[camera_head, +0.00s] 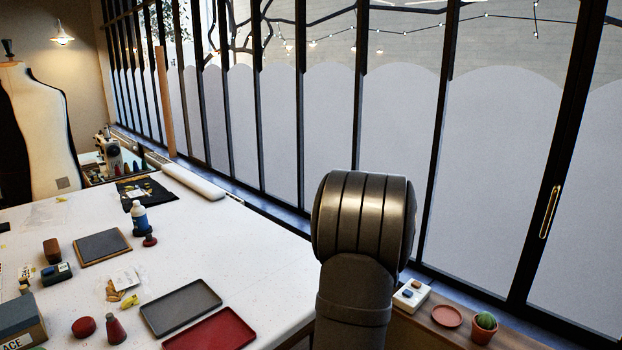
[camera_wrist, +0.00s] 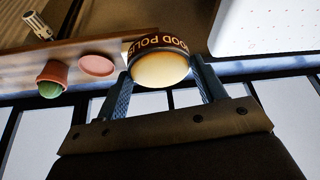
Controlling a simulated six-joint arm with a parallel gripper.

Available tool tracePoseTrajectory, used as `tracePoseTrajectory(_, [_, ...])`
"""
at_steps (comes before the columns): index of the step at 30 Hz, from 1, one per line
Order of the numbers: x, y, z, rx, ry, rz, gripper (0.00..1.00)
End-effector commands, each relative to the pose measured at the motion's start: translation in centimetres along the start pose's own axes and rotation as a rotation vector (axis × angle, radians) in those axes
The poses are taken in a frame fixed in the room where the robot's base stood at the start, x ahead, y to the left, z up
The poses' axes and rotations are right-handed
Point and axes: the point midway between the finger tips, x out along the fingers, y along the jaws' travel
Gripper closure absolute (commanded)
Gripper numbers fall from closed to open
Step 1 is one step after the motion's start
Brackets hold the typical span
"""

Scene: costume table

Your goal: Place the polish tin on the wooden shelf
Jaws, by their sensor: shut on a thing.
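The polish tin (camera_wrist: 160,68) is round, with a pale cream face and a dark side band with "WOOD POLISH" lettering partly visible. My gripper (camera_wrist: 160,64) is shut on it, one finger on each side, in the wrist view. The wooden shelf (camera_head: 446,323) runs along the window at the lower right of the head view. It also shows in the wrist view (camera_wrist: 60,56), behind the tin; the gap between tin and shelf cannot be told. In the head view my arm hides the gripper and tin.
On the shelf are a white box (camera_head: 411,294), a reddish saucer (camera_head: 447,316) and a potted cactus (camera_head: 484,326). The window (camera_head: 400,170) rises behind. The white table (camera_head: 190,245) at left carries a grey tray (camera_head: 180,306), a red tray (camera_head: 212,334) and several small items.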

Motion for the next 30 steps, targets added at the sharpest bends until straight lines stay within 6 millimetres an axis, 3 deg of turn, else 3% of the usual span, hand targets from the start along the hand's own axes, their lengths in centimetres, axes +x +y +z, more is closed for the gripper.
tracePoseTrajectory(3, [3.2, -2.7, 5.4, -0.165, -0.010, -0.066, 0.69])
tracePoseTrajectory(9, [6.2, -5.5, 11.9, -0.387, -0.004, -0.160, 0.69])
tracePoseTrajectory(13, [7.1, -6.3, 14.3, -0.467, -0.003, -0.194, 0.69])
tracePoseTrajectory(21, [7.9, -6.8, 16.4, -0.534, -0.001, -0.224, 0.69])
tracePoseTrajectory(30, [10.9, -5.2, 20.7, -0.538, -0.004, -0.239, 0.69])
